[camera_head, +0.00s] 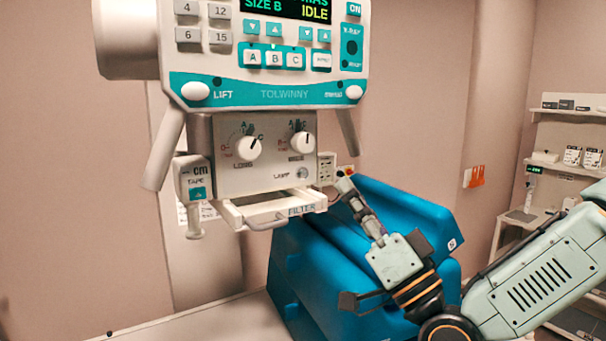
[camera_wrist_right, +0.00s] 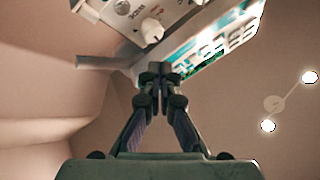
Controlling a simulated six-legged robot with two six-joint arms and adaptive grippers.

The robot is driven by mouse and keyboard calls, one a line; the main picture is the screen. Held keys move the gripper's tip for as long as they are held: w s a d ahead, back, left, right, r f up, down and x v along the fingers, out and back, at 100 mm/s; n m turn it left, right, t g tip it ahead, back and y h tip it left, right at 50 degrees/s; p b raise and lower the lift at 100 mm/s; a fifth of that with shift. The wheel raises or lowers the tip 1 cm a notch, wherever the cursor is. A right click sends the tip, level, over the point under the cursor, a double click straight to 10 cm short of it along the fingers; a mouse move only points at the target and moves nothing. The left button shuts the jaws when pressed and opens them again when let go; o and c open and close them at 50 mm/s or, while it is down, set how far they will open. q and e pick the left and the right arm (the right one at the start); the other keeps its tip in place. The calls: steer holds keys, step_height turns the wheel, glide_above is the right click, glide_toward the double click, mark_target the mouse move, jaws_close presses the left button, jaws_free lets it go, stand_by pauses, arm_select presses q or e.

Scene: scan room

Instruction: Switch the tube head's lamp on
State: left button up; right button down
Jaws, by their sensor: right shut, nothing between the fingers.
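The tube head's collimator box (camera_head: 235,150) hangs in the middle of the head view. The lamp button (camera_head: 302,173), small, round and pale grey, is at the lower right of its face beside the label "LAMP". What looks like the same button (camera_wrist_right: 122,6) is at the top edge of the right wrist view. I cannot tell whether the lamp is lit. My right gripper (camera_head: 344,182) is shut and empty, to the right of the button and apart from it. Its closed fingertips (camera_wrist_right: 160,72) point up towards the tube head in the wrist view. My left gripper is not in view.
Two white knobs (camera_head: 248,147) (camera_head: 302,142) sit above the button. The filter tray (camera_head: 270,208) juts out below. The control panel (camera_head: 265,60) with "IDLE" on its display is above. Blue cushions (camera_head: 405,215) stand behind my right gripper. Shelves (camera_head: 570,115) are at the far right.

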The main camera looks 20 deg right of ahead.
mark_target(317, 182)
steer(key=shift+d, duration=0.1)
steer(key=shift+w, duration=0.1)
steer(key=shift+w+a+b, duration=0.25)
steer(key=shift+w+b, duration=0.55)
steer(key=shift+w, duration=0.65)
steer(key=shift+w+a+b, duration=0.2)
steer(key=shift+w+b, duration=0.6)
steer(key=shift+w, duration=0.6)
steer(key=shift+w+a+b, duration=0.25)
steer(key=shift+w+b, duration=0.55)
steer(key=shift+w, duration=0.65)
steer(key=shift+s, duration=0.1)
